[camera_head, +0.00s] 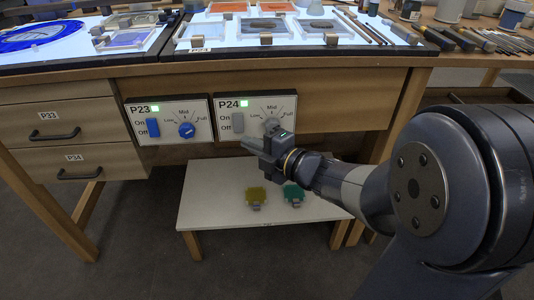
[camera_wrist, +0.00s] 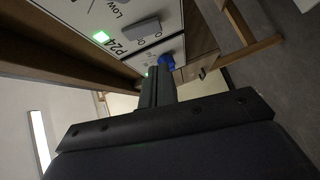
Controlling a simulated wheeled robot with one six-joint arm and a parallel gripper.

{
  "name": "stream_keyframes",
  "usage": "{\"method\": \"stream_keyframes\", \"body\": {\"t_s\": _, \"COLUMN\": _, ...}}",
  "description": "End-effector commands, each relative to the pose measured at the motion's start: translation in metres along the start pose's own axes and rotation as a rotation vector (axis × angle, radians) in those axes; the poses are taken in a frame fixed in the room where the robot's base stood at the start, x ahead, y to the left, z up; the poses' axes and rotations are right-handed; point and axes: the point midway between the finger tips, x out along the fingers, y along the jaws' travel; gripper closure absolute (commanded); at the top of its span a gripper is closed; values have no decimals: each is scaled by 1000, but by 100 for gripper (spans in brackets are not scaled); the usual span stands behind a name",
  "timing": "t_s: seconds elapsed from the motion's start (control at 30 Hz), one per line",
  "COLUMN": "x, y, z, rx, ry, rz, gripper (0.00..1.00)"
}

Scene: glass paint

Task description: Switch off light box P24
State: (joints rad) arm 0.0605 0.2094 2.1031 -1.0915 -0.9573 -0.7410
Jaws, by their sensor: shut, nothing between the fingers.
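The P24 control panel (camera_head: 226,109) is a white plate on the front of the bench, with a lit green lamp (camera_head: 244,103), a grey On/Off switch (camera_head: 238,122) and a grey dial partly hidden behind my gripper. The P24 light box (camera_head: 290,46) above it glows white. My gripper (camera_head: 250,147) is shut and empty, just below and right of the switch, in front of the panel's lower edge. In the wrist view, the grey switch (camera_wrist: 141,29) and green lamp (camera_wrist: 100,37) lie beyond my closed fingers (camera_wrist: 157,84); I see no contact.
The P23 panel (camera_head: 141,107) with a blue switch and blue dial is at left, its green lamp lit. Drawers P33 (camera_head: 30,123) and P34 (camera_head: 100,172) are further left. A low white table (camera_head: 215,205) below holds a yellow and a teal piece.

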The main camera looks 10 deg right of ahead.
Motion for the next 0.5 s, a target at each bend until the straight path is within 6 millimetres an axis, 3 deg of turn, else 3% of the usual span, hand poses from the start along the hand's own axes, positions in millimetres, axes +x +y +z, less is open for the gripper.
{"method": "stream_keyframes", "body": {"t_s": 0.1, "x": 23, "y": -2, "z": 2, "rx": 1, "ry": 2, "rz": 0, "gripper": 100}}
{"method": "stream_keyframes", "body": {"t_s": 0.2, "x": 32, "y": -2, "z": 15, "rx": 0, "ry": 0, "rz": 0, "gripper": 100}}
{"method": "stream_keyframes", "body": {"t_s": 0.5, "x": 45, "y": 0, "z": 28, "rx": 0, "ry": -1, "rz": 0, "gripper": 100}}
